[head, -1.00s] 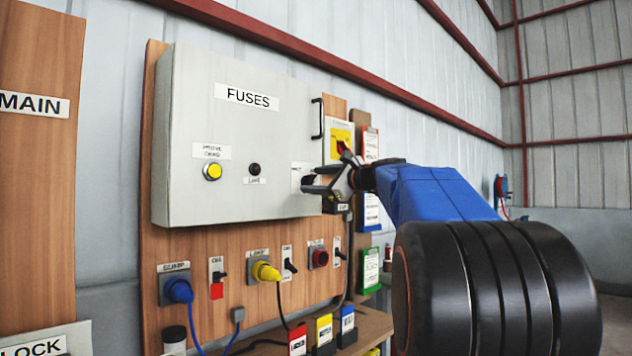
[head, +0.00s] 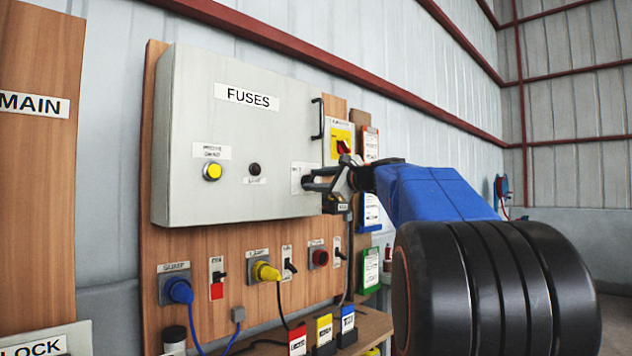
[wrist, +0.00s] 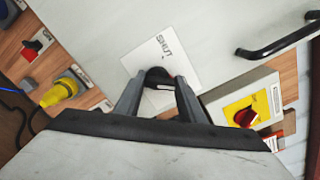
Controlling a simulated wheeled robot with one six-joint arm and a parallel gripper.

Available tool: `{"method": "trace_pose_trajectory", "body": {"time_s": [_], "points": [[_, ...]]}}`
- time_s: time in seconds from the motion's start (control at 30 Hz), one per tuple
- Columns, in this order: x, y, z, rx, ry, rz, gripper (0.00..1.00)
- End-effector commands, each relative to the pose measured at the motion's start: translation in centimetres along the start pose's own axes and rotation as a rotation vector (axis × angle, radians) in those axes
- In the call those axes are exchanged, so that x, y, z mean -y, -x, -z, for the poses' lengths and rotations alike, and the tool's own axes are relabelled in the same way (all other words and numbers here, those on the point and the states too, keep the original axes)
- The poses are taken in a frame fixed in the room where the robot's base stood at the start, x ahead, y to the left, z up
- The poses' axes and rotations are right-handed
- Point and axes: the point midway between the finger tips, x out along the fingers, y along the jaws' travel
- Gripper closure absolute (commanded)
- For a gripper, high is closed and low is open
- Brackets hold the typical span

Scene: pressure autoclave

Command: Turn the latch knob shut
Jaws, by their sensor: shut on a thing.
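The latch knob (wrist: 158,75) is small and black, with a pale mark on its face. It sits on a white labelled plate (wrist: 184,62) on the door of the grey FUSES cabinet (head: 232,120). In the wrist view my gripper (wrist: 159,85) has one finger on each side of the knob and is shut on it. In the head view my gripper (head: 310,183) is at the right part of the cabinet door, and its fingers hide most of the knob. The cabinet door looks closed.
A black door handle (wrist: 278,36) is near the plate. A yellow panel with a red rotary switch (head: 342,142) stands just right of the cabinet. Below are a blue plug (head: 180,291), a yellow plug (head: 265,272) and hanging cables.

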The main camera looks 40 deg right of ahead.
Motion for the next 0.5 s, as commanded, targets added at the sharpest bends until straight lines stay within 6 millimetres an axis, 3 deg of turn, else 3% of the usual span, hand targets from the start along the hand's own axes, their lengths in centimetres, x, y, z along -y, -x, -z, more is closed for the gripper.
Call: {"method": "trace_pose_trajectory", "body": {"time_s": [0.5], "points": [[-0.31,-0.02,-0.07,0.0,0.452,-0.001,0.86]]}}
